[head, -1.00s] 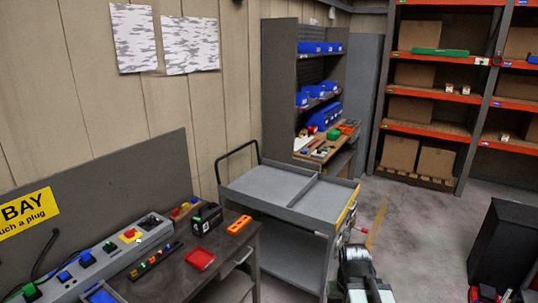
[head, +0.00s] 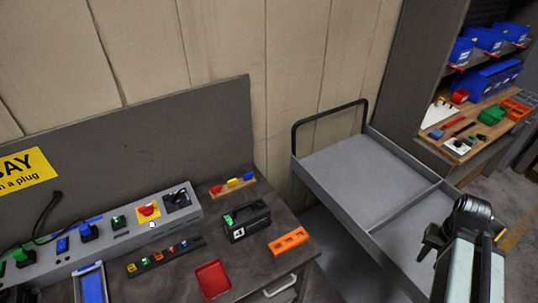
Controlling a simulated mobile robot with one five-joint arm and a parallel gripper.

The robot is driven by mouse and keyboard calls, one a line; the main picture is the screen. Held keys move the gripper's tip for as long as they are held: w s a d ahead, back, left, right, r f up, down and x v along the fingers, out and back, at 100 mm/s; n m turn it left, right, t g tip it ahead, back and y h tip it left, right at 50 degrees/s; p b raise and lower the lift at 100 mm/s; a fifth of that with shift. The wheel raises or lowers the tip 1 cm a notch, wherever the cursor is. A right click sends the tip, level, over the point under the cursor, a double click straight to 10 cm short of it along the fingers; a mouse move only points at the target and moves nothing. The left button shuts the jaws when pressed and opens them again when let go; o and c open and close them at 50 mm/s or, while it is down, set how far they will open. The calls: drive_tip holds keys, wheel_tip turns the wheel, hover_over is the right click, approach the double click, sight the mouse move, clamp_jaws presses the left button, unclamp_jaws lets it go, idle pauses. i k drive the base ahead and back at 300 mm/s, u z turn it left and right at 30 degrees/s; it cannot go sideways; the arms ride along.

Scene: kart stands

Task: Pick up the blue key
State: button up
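Two small holders on the dark bench carry blue pieces that could be the blue key; I cannot tell which is it. A wooden block (head: 240,188) at the bench's back has a red, a yellow and a blue piece (head: 248,176) standing in it. A black strip (head: 158,261) nearer the front holds several small coloured pieces, among them a blue one (head: 184,244). My gripper (head: 431,248) is at the right, in front of the grey cart, well apart from the bench. Its fingers are small and dark, and their opening is unclear.
A grey socket box (head: 205,213) with plugs and a red button runs along the bench. A black case (head: 248,222), an orange block (head: 288,241) and a red tray (head: 212,280) lie on the bench. The grey cart (head: 350,168) stands beside it with an empty top.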

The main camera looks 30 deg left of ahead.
sight(247, 177)
drive_tip(key=z, duration=0.15)
drive_tip(key=i, duration=0.5)
drive_tip(key=u, duration=4.4)
drive_tip(key=i, duration=0.55)
drive_tip(key=u, duration=0.05)
